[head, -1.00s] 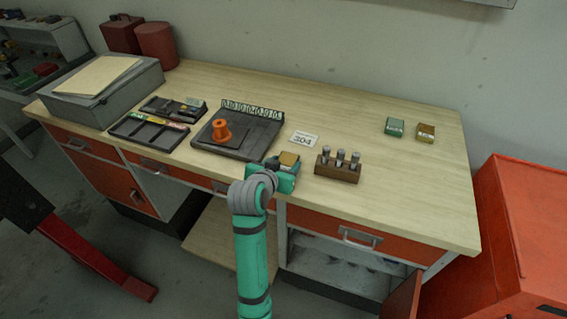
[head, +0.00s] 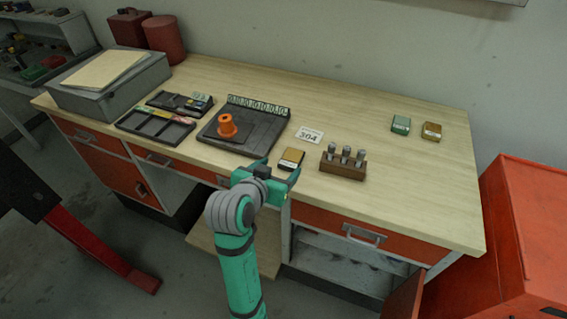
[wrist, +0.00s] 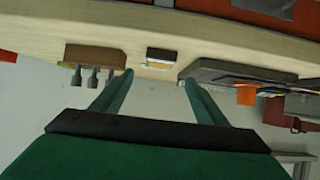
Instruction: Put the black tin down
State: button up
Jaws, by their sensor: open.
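The black tin (head: 291,158), dark-sided with a tan patch on top, rests on the wooden bench top near its front edge. It stands between the dark grey tray and the wooden block. My gripper (head: 281,168) is open and empty on the near side of the tin, its fingers apart from it. In the wrist view the tin (wrist: 161,55) shows beyond and between the two open fingertips (wrist: 156,78), with bench surface around it.
The wooden block (head: 342,170) with several grey pegs stands close on the right. The dark tray (head: 215,140) with an orange spool (head: 227,126) lies left. A 304 card (head: 309,135) lies behind. Green (head: 401,124) and brown (head: 432,131) tins sit at the back right, with free bench between.

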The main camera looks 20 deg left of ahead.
jog(key=shift+v, duration=1.3)
